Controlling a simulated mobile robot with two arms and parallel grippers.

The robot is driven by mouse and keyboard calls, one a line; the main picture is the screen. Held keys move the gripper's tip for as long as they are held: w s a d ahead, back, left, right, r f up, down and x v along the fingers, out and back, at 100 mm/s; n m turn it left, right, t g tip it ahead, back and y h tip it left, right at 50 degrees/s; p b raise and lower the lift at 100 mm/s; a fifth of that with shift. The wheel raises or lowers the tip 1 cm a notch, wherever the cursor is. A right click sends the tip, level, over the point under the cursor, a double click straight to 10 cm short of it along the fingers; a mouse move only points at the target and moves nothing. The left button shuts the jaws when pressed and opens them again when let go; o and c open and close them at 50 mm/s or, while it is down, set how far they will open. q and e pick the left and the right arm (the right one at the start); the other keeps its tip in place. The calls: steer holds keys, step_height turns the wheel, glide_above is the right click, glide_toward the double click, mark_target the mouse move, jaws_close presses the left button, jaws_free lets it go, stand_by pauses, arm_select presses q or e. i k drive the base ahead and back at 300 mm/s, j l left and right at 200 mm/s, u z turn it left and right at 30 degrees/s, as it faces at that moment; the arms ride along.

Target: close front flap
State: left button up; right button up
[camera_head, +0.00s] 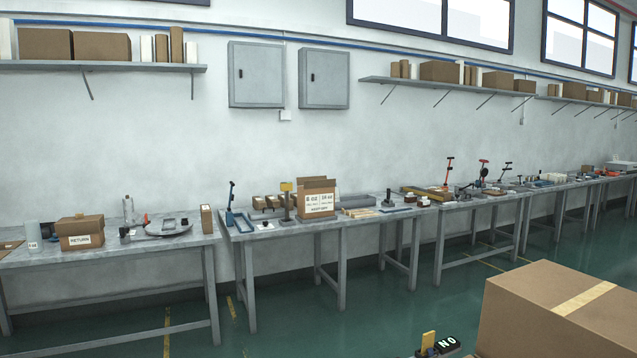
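A cardboard carton (317,203) with a white printed label stands upright on the middle workbench. Its top flaps are raised at the back, and I cannot tell exactly how each flap sits from this distance. A smaller brown box marked RETURN (80,236) stands on the left bench; its top is too small to read clearly. Neither of my grippers shows in the head view.
A large taped box (562,310) fills the lower right, near me. Benches with small tools line the wall. Green floor (300,335) is open before the middle bench (275,233).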

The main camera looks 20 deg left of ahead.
mark_target(324, 183)
steer(key=i+j+u, duration=1)
steer(key=i, duration=0.45)
steer(key=i+u, duration=0.45)
steer(key=i, duration=0.45)
steer(key=i+z, duration=0.45)
steer(key=i, duration=0.35)
steer(key=i+j+z, duration=0.15)
steer(key=i+z, duration=0.3)
steer(key=i, duration=0.35)
steer(key=i+l+u, duration=0.15)
steer(key=i+l, duration=1)
steer(key=k+l, duration=0.05)
steer(key=l, duration=0.05)
